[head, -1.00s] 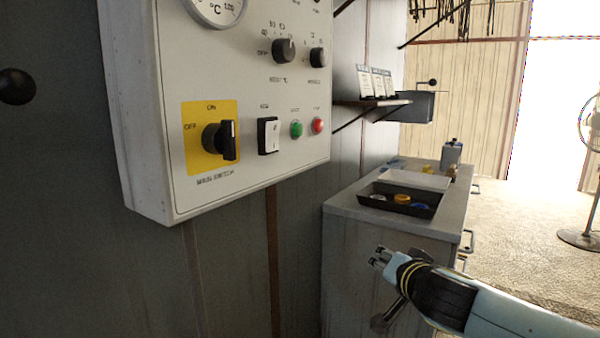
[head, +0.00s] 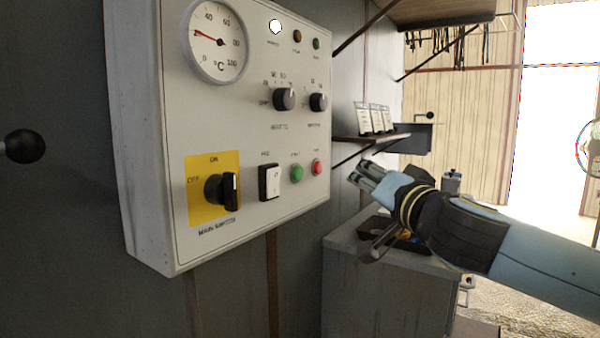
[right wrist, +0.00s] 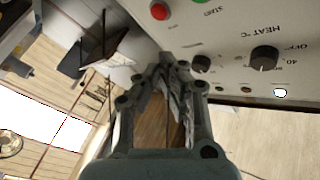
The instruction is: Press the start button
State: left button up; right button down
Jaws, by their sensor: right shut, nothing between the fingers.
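The green start button (head: 297,173) sits low on the front of a white control panel (head: 255,225) on the wall. A red button (head: 317,167) is just to its right; it also shows in the right wrist view (right wrist: 159,11). In that view the start button is only partly seen at the top edge, by the START label. My right gripper (head: 358,176) is shut and empty. It is to the right of the panel, at about button height, apart from it. The right wrist view shows its closed fingers (right wrist: 166,62). My left gripper is in neither view.
The panel also bears a white rocker switch (head: 269,182), a black main switch on a yellow plate (head: 221,190), knobs (head: 284,99) and a dial gauge (head: 216,41). A shelf (head: 372,137) and a cabinet (head: 375,270) stand beyond on the right.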

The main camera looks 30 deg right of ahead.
jog(key=p, duration=0.2)
send_near(304, 163)
jog(key=w+d, duration=0.2)
jog(key=shift+w+a+r, duration=0.15)
jog(key=shift+w+r, duration=0.05)
jog(key=shift+w, duration=0.55)
dwell(1.0)
jog(key=shift+w+a, duration=0.15)
jog(key=shift+w, duration=0.2)
jog(key=shift+w+a+b, duration=0.15)
jog(key=shift+w+b, duration=0.15)
jog(key=shift+w, duration=0.1)
dwell(0.6)
jog(key=shift+s, duration=0.15)
jog(key=shift+s+d+b, duration=0.3)
jog(key=shift+s, duration=0.35)
